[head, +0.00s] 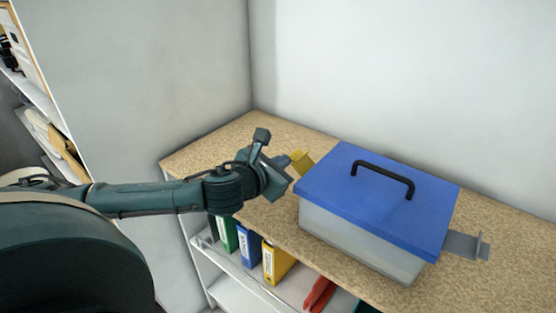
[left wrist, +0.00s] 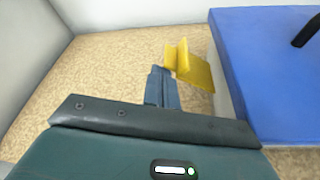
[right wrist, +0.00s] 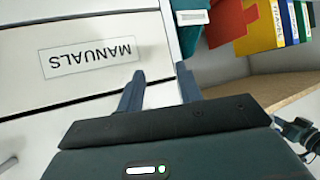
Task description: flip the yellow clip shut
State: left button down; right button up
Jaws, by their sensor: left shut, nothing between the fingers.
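The yellow clip (head: 301,161) is on the left side of a box with a blue lid (head: 340,182) and a clear body (head: 345,240). It sticks outward from the lid's edge, tilted, not flat against the side. In the left wrist view the clip (left wrist: 194,66) shows an upright lip and a flat plate. My left gripper (left wrist: 160,72) is shut and empty, with its fingertips just left of the clip; whether they touch it I cannot tell. In the right wrist view my right gripper (right wrist: 158,85) is open and empty in front of a white drawer front.
The box stands on a speckled shelf top (head: 225,140) against a white wall. A grey clip (head: 465,245) sticks out on the box's right side. Binders (head: 275,262) stand on the shelf below. A "MANUALS" label (right wrist: 90,57) is near my right gripper.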

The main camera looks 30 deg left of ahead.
jog(key=shift+w+d+r+m+h+p, duration=0.1)
jog(key=shift+d+m+h+p, duration=0.2)
jog(key=shift+d+p, duration=0.15)
jog(key=shift+f, duration=0.2)
jog(key=shift+r, duration=0.1)
notch_tip(320, 180, up, 2)
jog(key=shift+r+p, duration=0.15)
jog(key=shift+p, duration=1)
jog(key=shift+s, duration=0.2)
